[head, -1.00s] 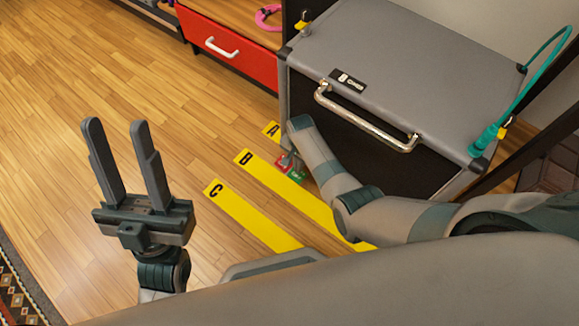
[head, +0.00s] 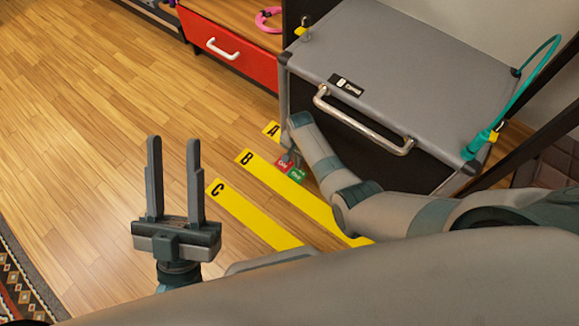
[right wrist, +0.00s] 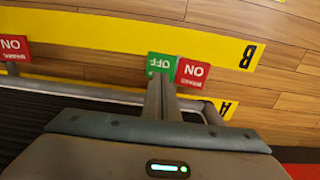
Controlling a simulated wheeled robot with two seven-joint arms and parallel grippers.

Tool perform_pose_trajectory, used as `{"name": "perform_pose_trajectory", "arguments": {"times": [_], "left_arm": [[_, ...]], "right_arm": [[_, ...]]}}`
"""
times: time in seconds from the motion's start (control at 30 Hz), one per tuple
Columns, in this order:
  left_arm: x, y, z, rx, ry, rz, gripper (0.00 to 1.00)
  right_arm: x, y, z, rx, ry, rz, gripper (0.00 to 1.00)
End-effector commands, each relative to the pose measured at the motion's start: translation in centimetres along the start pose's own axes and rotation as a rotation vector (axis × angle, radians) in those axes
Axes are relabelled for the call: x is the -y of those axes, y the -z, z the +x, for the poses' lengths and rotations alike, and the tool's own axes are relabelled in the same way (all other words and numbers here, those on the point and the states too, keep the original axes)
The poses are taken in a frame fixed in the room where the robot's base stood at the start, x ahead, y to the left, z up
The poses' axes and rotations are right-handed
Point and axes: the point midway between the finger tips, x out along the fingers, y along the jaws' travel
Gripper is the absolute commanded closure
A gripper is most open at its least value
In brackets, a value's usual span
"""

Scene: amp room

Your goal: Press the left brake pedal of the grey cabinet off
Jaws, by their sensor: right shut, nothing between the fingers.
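The grey cabinet (head: 410,60) stands at the right in the head view, with a metal handle on its top front edge. Its left brake pedal has a red ON half (head: 283,165) and a green OFF half (head: 297,174) at floor level. In the right wrist view, upside down, the green OFF half (right wrist: 162,64) lies beside the red ON half (right wrist: 193,72). My right gripper (right wrist: 168,84) is shut and empty, its fingertips at the green half's edge; contact is unclear. My forearm partly hides this in the head view. My left gripper (head: 173,140) is open and empty.
Another red ON pedal (right wrist: 14,48) shows at the left edge of the right wrist view. Yellow floor strips B (head: 290,188) and C (head: 250,215) lie before the cabinet. A red drawer (head: 230,45) stands behind. The wooden floor at left is clear.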

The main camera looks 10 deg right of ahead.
Motion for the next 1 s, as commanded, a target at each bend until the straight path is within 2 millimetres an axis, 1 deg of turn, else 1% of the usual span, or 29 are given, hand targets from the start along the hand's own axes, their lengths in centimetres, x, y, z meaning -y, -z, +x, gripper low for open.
{"name": "perform_pose_trajectory", "arguments": {"times": [0.2,0.57,1.0], "left_arm": [[-0.7,-1.1,-0.7,0.082,0.0,-0.015,0.62],[-0.4,-3.4,-1.0,0.213,0.007,-0.019,0.62],[-0.3,-6.2,-2.0,0.375,0.015,-0.028,0.62]], "right_arm": [[0.0,0.0,-0.7,0.0,0.0,0.0,1.0],[0.0,0.0,-1.4,0.0,0.0,0.0,1.0],[0.0,0.0,-2.2,0.0,0.0,0.0,1.0]]}}
